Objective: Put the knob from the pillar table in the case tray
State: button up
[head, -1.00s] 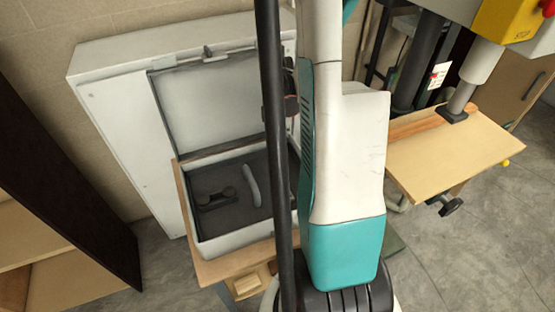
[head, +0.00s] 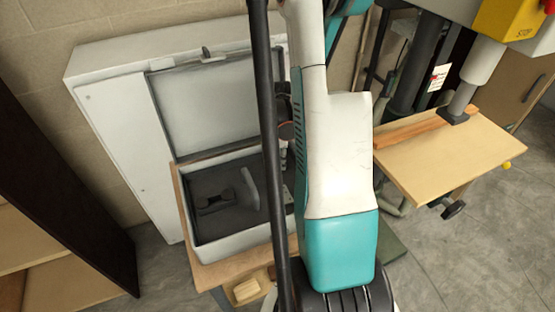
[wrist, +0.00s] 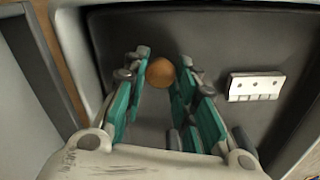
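The knob (wrist: 160,72) is a round orange-brown piece in the wrist view. It sits between the tips of my gripper (wrist: 162,75), whose teal-padded fingers close in on it from both sides. The case tray (wrist: 215,30) is dark grey inside and lies beyond the fingers. I cannot tell how far the knob is above its floor. In the head view the open case (head: 225,248) has a pale rim and a dark inside, and my arm hides the gripper and knob. The pillar table (head: 440,155) is at the right.
The case lid (head: 205,105) stands raised at the back. A pale curved bar (head: 249,188) and a dark shape (head: 214,204) show in the tray. A metal plate with holes (wrist: 255,87) is to the right of the fingers. A dark shelf (head: 60,190) stands at the left.

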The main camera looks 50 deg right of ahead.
aim_at(278, 162)
jog(key=o, duration=0.4)
notch_tip(278, 162, up, 12)
jog(key=p, duration=0.3)
jog(key=shift+r, duration=0.2)
